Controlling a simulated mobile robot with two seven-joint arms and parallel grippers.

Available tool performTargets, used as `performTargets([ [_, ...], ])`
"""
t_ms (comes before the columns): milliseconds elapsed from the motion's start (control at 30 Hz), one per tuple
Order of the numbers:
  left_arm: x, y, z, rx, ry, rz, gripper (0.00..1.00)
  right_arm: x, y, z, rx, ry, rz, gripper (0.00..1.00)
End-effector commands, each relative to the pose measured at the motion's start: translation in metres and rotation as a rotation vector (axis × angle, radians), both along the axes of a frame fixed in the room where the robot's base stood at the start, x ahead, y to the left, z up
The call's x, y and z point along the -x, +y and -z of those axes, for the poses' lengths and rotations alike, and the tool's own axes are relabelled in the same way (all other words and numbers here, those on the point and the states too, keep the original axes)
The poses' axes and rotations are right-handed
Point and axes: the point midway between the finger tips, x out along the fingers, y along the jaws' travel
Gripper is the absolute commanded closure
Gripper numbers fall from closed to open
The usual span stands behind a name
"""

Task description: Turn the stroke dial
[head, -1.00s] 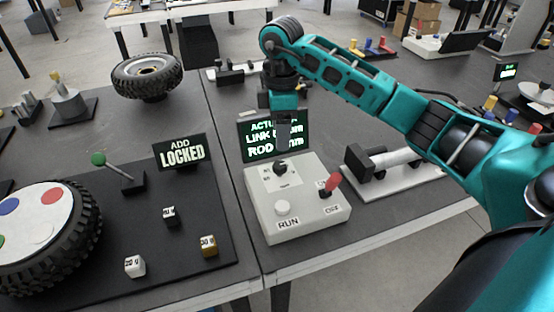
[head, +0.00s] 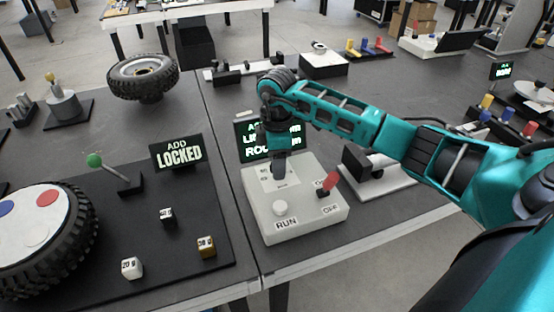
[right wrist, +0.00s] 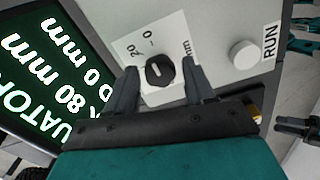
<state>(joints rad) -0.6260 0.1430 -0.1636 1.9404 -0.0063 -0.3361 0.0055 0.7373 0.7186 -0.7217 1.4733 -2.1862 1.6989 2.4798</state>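The stroke dial is a black round knob (right wrist: 159,71) on a white label with a 0 and a 20 mark, seen in the right wrist view. It sits on the white control box (head: 318,222). My right gripper (right wrist: 160,80) is open, with one finger on each side of the dial; I cannot tell whether the fingers touch it. In the head view my right gripper (head: 279,172) points down over the dial and hides it.
The box also carries a white RUN button (head: 280,208) and a red-handled switch (head: 328,184).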

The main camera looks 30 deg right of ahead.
Motion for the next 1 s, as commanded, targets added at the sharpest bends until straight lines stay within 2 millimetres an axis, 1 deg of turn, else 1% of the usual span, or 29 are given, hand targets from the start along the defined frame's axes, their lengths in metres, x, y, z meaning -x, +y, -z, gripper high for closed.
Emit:
performTargets([
  [33, 0.0002, 0.0001, 0.0001, 0.000, 0.000, 0.000, 0.57, 0.0000, 0.0001, -0.0002, 0.000, 0.000, 0.000, 0.52],
  [67, 0.0002, 0.0001, 0.0001, 0.000, 0.000, 0.000, 0.57, 0.0000, 0.0001, -0.0002, 0.000, 0.000, 0.000, 0.54],
  [467, 0.0001, 0.0006, 0.0001, -0.001, 0.000, -0.001, 0.57, 0.0000, 0.0001, -0.0005, 0.000, 0.000, 0.000, 0.93],
  [767, 0.0001, 0.0007, -0.0009, -0.001, 0.000, -0.002, 0.57, -0.0002, -0.0001, -0.0010, -0.001, 0.000, -0.035, 0.93],
  [1000, -0.0001, 0.0007, -0.0034, -0.001, 0.000, -0.002, 0.57, -0.0005, -0.0001, -0.0018, 0.000, -0.001, -0.169, 0.93],
])
